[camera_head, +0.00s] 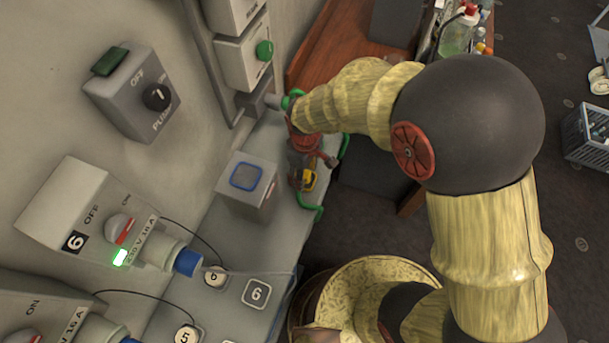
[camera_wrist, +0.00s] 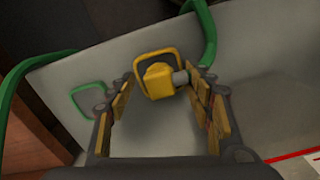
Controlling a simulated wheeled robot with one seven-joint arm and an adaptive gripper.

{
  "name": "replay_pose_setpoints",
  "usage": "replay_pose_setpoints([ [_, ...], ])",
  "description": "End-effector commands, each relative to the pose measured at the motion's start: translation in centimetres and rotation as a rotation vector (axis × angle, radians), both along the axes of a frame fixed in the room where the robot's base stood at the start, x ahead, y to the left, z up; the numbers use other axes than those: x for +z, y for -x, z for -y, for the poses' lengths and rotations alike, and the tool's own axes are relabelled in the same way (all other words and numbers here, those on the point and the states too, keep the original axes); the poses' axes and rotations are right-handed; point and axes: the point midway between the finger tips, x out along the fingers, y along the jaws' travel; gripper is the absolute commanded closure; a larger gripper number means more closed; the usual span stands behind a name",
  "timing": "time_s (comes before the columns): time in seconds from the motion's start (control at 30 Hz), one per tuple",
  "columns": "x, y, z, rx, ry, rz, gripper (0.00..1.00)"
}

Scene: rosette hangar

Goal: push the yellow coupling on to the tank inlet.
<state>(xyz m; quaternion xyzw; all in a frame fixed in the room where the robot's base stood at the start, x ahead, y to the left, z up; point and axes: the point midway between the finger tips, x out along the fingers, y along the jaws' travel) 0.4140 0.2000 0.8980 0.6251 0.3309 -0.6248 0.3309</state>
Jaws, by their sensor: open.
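The yellow coupling (camera_wrist: 158,80) shows in the wrist view with a yellow loop handle and a short grey stub on its right. In the head view a yellow piece (camera_head: 307,180) shows just below my gripper (camera_head: 305,163), partly hidden by it. In the wrist view my gripper (camera_wrist: 162,92) is open, its yellow-padded fingers on either side of the coupling's line. The grey stub is close to the right finger; I cannot tell whether they touch. I cannot make out the tank inlet for certain; a grey stub (camera_head: 272,101) shows on the wall fitting beyond my gripper.
Green hoop handles (camera_head: 316,211) stand at the grey bench's edge, and show large in the wrist view (camera_wrist: 88,92). A grey box with a blue square (camera_head: 247,182) stands left of my gripper. Wall switch boxes (camera_head: 134,97) and thin cables (camera_head: 196,232) lie further left.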

Motion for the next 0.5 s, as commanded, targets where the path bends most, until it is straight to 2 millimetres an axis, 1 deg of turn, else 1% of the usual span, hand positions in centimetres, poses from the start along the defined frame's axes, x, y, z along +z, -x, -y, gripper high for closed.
replay_pose_setpoints([
  [0.07, 0.0, 0.01, 0.0, 0.0, 0.0, 0.0, 0.49],
  [0.5, 0.0, 0.02, 0.01, 0.0, 0.001, -0.001, 0.74],
])
